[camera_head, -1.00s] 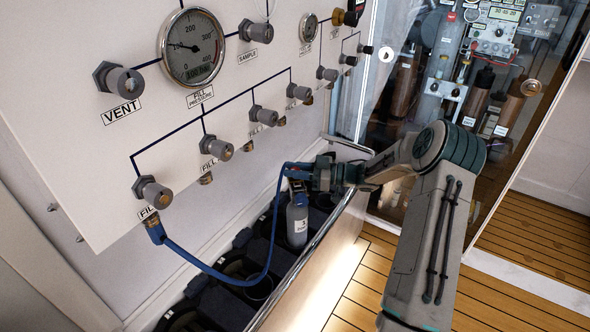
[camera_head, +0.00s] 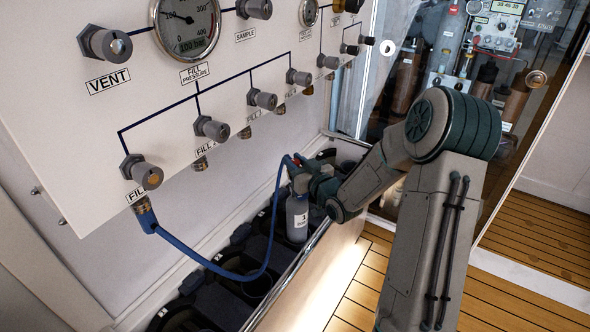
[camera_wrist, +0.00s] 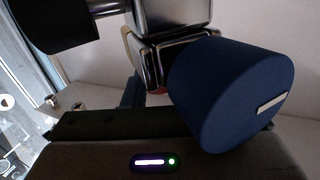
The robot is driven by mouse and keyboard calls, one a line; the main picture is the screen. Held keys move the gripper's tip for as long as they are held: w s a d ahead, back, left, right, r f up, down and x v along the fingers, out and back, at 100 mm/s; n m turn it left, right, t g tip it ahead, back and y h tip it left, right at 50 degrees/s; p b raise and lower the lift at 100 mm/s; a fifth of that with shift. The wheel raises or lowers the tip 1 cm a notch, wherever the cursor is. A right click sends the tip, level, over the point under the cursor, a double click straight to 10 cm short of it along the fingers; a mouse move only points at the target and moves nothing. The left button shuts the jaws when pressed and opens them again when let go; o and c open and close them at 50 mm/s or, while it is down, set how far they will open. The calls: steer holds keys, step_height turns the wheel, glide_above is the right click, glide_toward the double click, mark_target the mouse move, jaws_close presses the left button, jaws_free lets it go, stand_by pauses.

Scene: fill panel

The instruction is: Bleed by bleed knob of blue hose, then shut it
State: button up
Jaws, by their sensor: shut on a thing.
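A blue hose (camera_head: 210,262) hangs in a loop from the leftmost fill outlet of the panel to the top of a grey bottle (camera_head: 297,217) marked 1. My gripper (camera_head: 303,178) is at the bottle's top, at the hose's end, and is shut. In the wrist view a large blue knob (camera_wrist: 225,95) with a white mark on its face sits right against my gripper and is what it appears to hold; the finger contact is hidden. A shiny metal fitting (camera_wrist: 170,45) is behind the knob. The bottle's valve is largely covered by my gripper in the head view.
The white panel carries a fill knob (camera_head: 142,172), a vent knob (camera_head: 104,43), more fill knobs and a fill pressure gauge (camera_head: 186,27). A metal rail (camera_head: 290,275) runs in front of the bottle rack. A black round knob (camera_wrist: 50,25) is near the fitting.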

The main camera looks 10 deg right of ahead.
steer(key=shift+a+f+m+t+h+b, duration=0.15)
steer(key=shift+m+t+h+b, duration=0.45)
steer(key=shift+m+h+b, duration=0.95)
steer(key=shift+h, duration=0.75)
steer(key=o, duration=1)
steer(key=shift+r, duration=0.2)
steer(key=shift+c, duration=0.2)
steer(key=shift+s, duration=0.1)
